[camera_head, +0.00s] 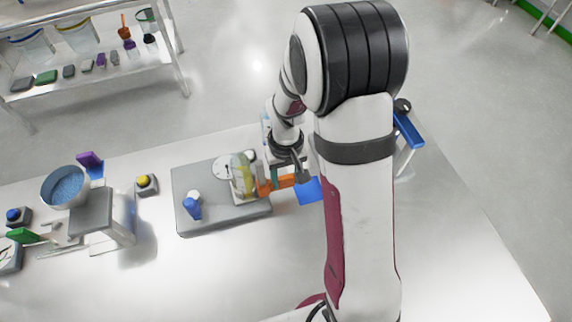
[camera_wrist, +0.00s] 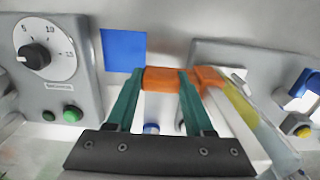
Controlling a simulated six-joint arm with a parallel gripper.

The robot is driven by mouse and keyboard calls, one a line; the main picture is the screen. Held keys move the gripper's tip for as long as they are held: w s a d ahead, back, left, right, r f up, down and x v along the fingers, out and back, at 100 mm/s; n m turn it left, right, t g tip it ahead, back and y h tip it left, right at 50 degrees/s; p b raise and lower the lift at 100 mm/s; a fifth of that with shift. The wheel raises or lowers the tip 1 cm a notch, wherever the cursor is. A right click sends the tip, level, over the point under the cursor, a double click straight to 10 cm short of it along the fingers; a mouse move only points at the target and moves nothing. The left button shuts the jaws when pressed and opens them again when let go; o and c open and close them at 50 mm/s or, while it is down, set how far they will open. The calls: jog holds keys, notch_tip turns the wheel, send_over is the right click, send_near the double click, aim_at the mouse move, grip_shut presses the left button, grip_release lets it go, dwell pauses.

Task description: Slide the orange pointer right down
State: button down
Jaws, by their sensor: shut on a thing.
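The orange pointer (camera_wrist: 163,79) is a small block in the upper middle of the wrist view. My gripper (camera_wrist: 160,88) has its two teal fingers closed on it, one on each side. An orange part (camera_wrist: 208,78) continues to the right beside a white strip with a yellow band (camera_wrist: 240,104). In the head view the orange pointer (camera_head: 264,187) shows next to a clear yellowish piece (camera_head: 242,172) at the right edge of a grey base. My gripper (camera_head: 278,176) is there too, partly hidden by my arm. The pointer's exact place along any scale cannot be read.
A blue square (camera_head: 309,191) lies right of the grey base (camera_head: 230,225). A dial panel (camera_wrist: 85,85) with green buttons stands left in the wrist view. A bowl (camera_head: 66,187) and a yellow button (camera_head: 145,181) stand further left on the table. The table's front is clear.

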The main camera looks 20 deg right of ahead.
aim_at(286, 177)
jog(key=shift+f, duration=0.5)
jog(key=c, duration=0.6)
grip_release()
jog(key=shift+o, duration=0.2)
notch_tip(286, 177, up, 16)
jog(key=shift+f, duration=0.1)
